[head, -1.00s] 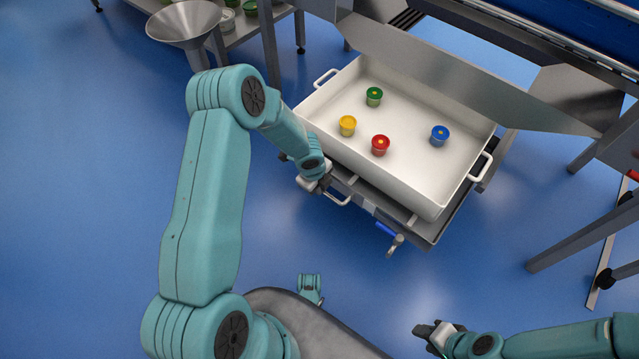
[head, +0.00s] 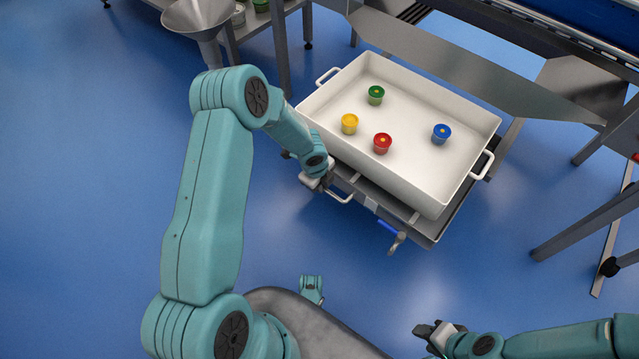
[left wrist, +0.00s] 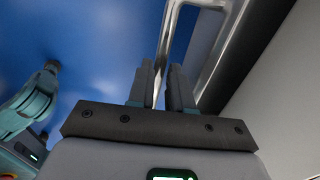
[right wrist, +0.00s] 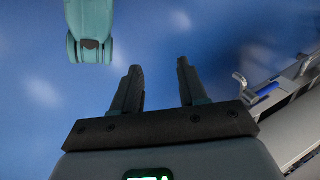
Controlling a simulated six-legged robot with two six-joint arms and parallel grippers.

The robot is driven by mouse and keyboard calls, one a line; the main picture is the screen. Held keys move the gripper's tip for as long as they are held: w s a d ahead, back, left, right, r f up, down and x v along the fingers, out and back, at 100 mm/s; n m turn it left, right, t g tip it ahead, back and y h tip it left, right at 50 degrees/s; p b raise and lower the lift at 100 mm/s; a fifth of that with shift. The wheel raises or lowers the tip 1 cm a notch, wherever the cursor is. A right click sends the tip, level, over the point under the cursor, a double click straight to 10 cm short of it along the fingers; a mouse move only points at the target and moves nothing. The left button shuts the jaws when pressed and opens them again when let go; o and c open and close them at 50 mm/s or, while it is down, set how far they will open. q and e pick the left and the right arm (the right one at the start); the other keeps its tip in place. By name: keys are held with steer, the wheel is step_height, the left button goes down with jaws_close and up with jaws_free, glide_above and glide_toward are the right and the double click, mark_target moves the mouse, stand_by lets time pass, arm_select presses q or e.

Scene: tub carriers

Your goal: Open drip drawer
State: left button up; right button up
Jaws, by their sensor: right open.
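My left gripper (head: 326,183) is at this handle. In the left wrist view, its fingers (left wrist: 162,88) are close together with the bar between them. My right gripper (head: 424,330) is open and empty, low and away from the drawer. Its spread fingers show in the right wrist view (right wrist: 160,85).
A valve with a blue lever (head: 388,226) hangs at the drawer front. A metal chute (head: 450,80) overhangs the tub's back. Blue floor (head: 90,190) is clear at left.

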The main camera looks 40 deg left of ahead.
arm_select(q)
steer(key=shift+o, duration=1.2)
steer(key=s+r+p, duration=0.3)
steer(key=r+p, duration=0.4)
steer(key=r, duration=0.9)
steer(key=shift+p, duration=0.35)
steer(key=shift+a, duration=0.1)
